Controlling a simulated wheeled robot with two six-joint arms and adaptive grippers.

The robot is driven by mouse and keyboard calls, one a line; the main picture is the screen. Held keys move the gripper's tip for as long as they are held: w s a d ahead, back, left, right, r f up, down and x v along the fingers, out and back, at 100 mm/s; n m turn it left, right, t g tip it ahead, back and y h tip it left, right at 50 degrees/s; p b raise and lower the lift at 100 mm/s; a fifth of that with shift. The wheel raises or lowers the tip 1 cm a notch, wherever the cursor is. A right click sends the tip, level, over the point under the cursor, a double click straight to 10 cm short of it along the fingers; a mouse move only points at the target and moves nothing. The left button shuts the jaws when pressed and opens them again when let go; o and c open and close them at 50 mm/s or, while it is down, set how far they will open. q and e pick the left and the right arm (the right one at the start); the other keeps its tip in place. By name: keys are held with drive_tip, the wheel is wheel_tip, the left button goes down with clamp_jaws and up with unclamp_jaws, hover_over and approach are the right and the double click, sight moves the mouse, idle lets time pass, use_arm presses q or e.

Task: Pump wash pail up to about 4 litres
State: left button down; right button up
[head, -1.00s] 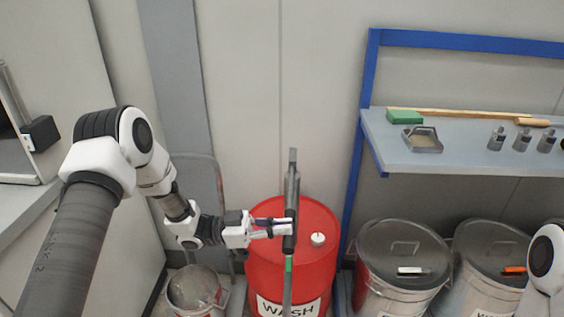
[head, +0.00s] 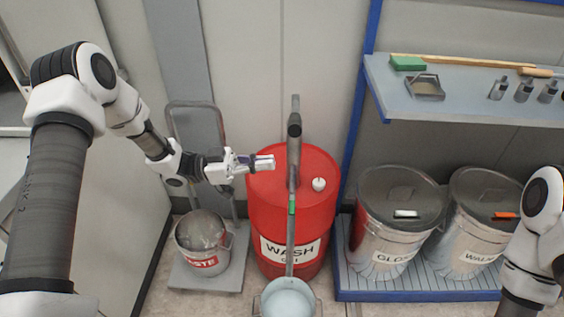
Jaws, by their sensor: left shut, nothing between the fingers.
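The red wash drum (head: 321,213) stands at the centre with a "WASH" label on its front. A dark hand pump (head: 294,150) rises upright in front of or on it, and its grey pipe, with a green band, runs down the picture toward the pail. The pail (head: 287,303) sits at the bottom edge, partly cut off. Its inside looks pale blue, and I cannot read a level. My left gripper (head: 268,162) is shut and empty just left of the pump, over the drum's top. My right gripper is out of view; only part of that arm shows at right.
A waste bucket (head: 203,236) stands on a grey trolley (head: 202,283) at left. Two lidded cans (head: 395,248) (head: 478,238) stand on a blue-edged ribbed platform (head: 385,283) at right. A shelf (head: 468,108) above holds small bottles, a green block and a tray.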

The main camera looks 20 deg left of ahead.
use_arm(q)
drive_tip(key=v, duration=0.4)
drive_tip(key=shift+w+a, duration=0.15)
drive_tip(key=shift+a, duration=0.05)
idle(0.7)
